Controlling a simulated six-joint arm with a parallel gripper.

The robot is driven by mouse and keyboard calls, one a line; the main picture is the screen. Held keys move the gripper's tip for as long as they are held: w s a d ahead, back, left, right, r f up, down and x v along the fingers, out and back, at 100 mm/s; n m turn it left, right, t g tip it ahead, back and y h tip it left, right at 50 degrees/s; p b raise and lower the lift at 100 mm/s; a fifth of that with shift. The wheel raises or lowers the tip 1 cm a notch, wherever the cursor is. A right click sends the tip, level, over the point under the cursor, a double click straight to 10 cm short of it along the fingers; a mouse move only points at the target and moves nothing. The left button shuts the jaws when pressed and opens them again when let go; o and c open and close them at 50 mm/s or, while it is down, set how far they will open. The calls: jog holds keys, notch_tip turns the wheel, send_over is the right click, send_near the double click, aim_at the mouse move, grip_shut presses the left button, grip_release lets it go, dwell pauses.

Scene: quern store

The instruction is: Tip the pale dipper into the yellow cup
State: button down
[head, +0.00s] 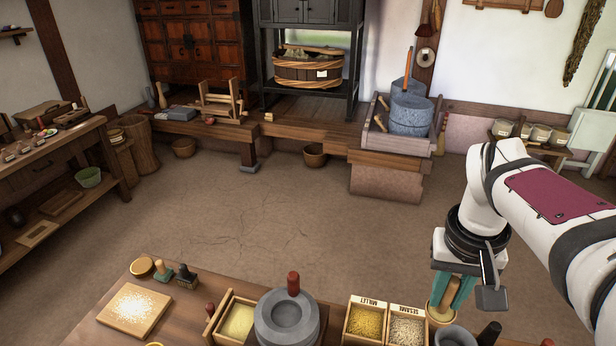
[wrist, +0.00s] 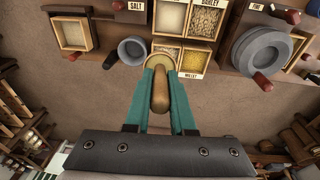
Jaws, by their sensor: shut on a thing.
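My gripper (head: 441,300) has teal fingers and points down at the right end of the near table. It is shut on the pale dipper (head: 440,316), whose tan handle stands between the fingers.
Beside the dipper are a grey bowl (head: 455,336) and the millet (head: 366,323) and sesame (head: 406,332) boxes. A stone quern (head: 287,322) with a red handle stands left of them. A box of yellow meal (head: 237,320) and a board with pale grain (head: 134,309) lie further left.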

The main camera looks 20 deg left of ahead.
jog(key=shift+w+r, duration=0.1)
jog(key=w+a+r+m, duration=0.3)
jog(key=w+r, duration=0.4)
jog(key=r, duration=0.2)
jog(key=a+f+n, duration=0.1)
jog(key=a+f, duration=0.3)
jog(key=a, duration=0.6)
jog(key=a+f, duration=0.3)
jog(key=a, duration=0.6)
jog(key=a+f+n, duration=0.1)
jog(key=a+f, duration=0.3)
jog(key=a, duration=0.6)
jog(key=s+a+f+n+g, duration=0.1)
jog(key=s+a+f, duration=0.7)
jog(key=s+a, duration=0.25)
jog(key=s+a+f, duration=0.8)
jog(key=s+a, duration=0.1)
jog(key=a, duration=0.2)
jog(key=d+f+g+y, duration=0.1)
jog(key=g+y, duration=0.1)
jog(key=y, duration=0.1)
jog(key=w+d+f+g+y, duration=0.1)
jog(key=g+y, duration=0.1)
jog(key=y, duration=0.1)
jog(key=w+d+f+g+y, duration=0.1)
jog(key=f+g+y, duration=0.1)
jog(key=g+y, duration=0.1)
jog(key=shift+w+d, duration=0.2)
jog(key=shift+w, duration=0.05)
